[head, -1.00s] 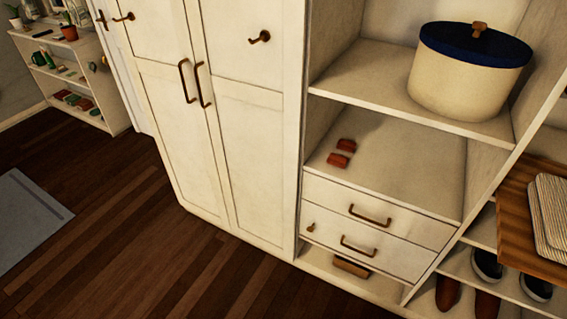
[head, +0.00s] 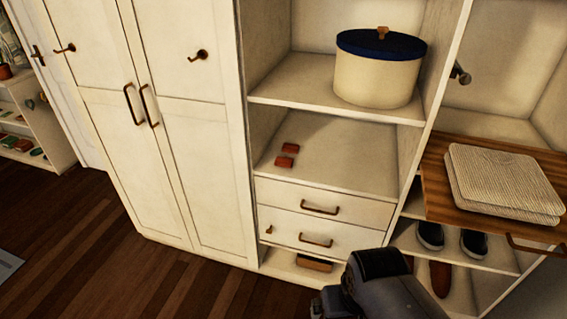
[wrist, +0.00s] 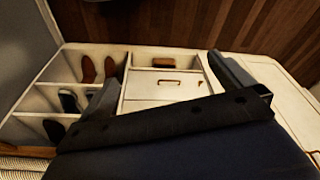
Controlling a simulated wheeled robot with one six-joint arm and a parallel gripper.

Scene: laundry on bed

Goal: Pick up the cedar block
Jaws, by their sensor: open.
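Two small reddish-brown blocks lie on the open shelf above the drawers, a rear block (head: 290,148) and a front block (head: 284,161). They lie close together near the shelf's left side, with a small gap between. I cannot tell which is the cedar block. I cannot make out either block in the wrist view. My gripper (wrist: 163,70) is open, its two grey fingers wide apart in the wrist view, with nothing seen held. My dark grey arm shows at the bottom of the head view, below and right of the blocks.
A cream pot with a blue lid (head: 378,72) stands on the shelf above. Two drawers (head: 290,208) sit below the blocks, with a brush (head: 314,263) in the bottom cubby. A wooden board (head: 437,190) with folded cloth (head: 500,185) juts out at right. Shoes (head: 430,235) stand beneath it.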

